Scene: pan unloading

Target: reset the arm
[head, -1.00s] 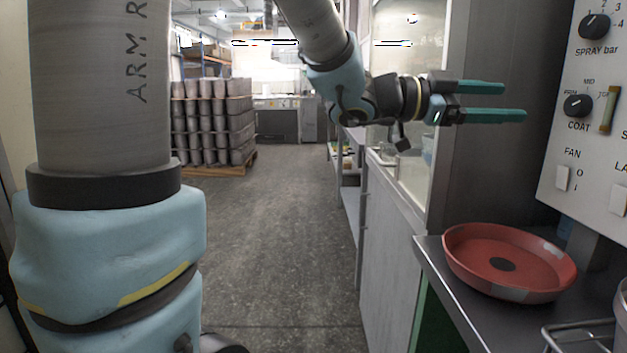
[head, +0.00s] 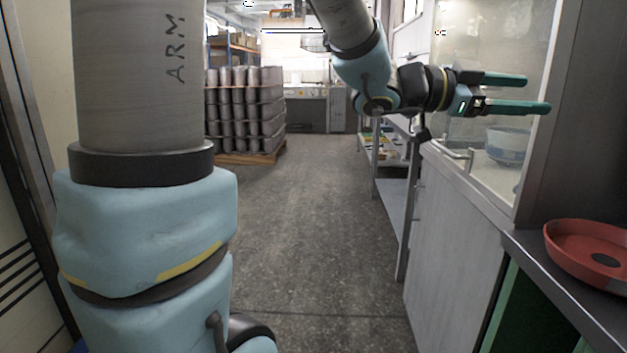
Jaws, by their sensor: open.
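My gripper (head: 540,93) is in the upper right of the head view, with its two green fingers apart and nothing between them. It points right, level, in front of a glass-fronted cabinet. My arm is bent, with the large blue joint and grey link filling the left of the view. A red round pan (head: 585,262) with a dark centre spot sits on the metal counter (head: 540,250) at the right edge, partly cut off. My gripper is above and to the left of the pan, apart from it.
The glass-fronted cabinet (head: 460,240) stands on the right, with a pale bowl (head: 508,145) behind the glass. A metal shelf (head: 395,205) is beyond it. Stacked grey cans (head: 245,110) stand on a wooden pallet (head: 252,156) at the back left. The floor (head: 320,230) between is clear.

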